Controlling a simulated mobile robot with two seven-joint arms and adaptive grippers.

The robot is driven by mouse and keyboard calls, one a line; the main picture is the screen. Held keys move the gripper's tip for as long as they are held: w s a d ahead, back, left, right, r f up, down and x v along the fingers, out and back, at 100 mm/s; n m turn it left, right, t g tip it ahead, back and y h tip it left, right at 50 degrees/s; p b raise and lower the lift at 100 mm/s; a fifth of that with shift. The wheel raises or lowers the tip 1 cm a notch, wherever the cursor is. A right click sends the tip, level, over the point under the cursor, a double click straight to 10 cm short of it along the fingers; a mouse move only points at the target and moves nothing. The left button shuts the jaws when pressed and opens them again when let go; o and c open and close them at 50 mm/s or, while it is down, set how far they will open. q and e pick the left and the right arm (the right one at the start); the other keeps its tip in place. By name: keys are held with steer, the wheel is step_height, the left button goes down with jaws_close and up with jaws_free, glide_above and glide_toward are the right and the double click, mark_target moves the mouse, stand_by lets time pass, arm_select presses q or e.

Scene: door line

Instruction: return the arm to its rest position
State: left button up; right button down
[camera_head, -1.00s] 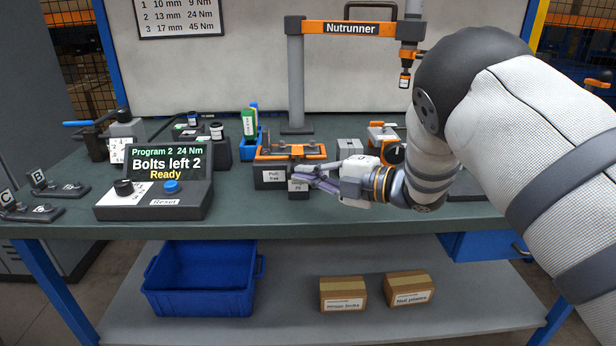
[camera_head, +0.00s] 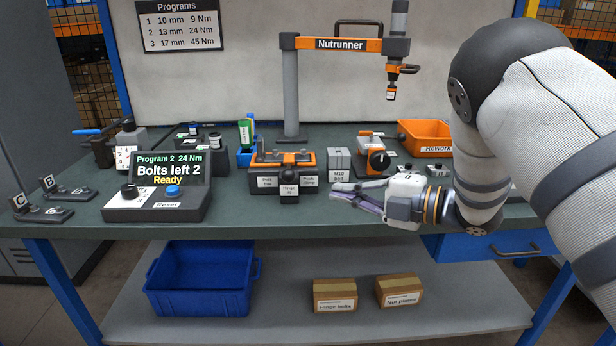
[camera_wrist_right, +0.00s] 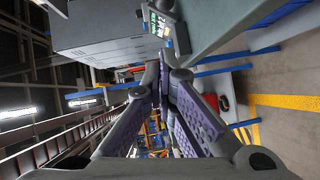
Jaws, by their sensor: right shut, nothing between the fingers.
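My right arm comes in from the right of the head view. Its gripper (camera_head: 345,198) is over the front part of the workbench (camera_head: 262,222), to the right of the hinge jig (camera_head: 290,172) and apart from it. Its purple-padded fingers point left and are shut with nothing between them. In the right wrist view the fingers (camera_wrist_right: 160,75) come together at the tips. My left arm and gripper are not in view.
A nutrunner (camera_head: 391,92) hangs from its stand at the back. A control box (camera_head: 157,201) reads "Bolts left 2, Ready". An orange rework bin (camera_head: 428,137) stands at back right. A blue bin (camera_head: 200,280) and two cartons (camera_head: 335,294) are on the lower shelf.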

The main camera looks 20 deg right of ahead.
steer(key=s+d+f+m+g+h, duration=0.1)
steer(key=s+f+m+h, duration=0.2)
steer(key=f+m, duration=0.35)
steer(key=s+f+m+h, duration=0.3)
steer(key=f+m, duration=0.1)
steer(key=f, duration=0.6)
steer(key=s+f+m+g+h, duration=0.35)
steer(key=s+f+m, duration=0.25)
steer(key=s+f, duration=0.6)
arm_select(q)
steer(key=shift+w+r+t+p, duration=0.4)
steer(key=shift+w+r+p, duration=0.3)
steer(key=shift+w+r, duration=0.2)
arm_select(e)
steer(key=s+a+f+m+g+h, duration=0.1)
steer(key=s+m+g, duration=0.7)
steer(key=s, duration=2.1)
steer(key=shift+s+a+f+m+g, duration=0.4)
steer(key=shift+a+f+g, duration=0.35)
steer(key=shift+g, duration=0.5)
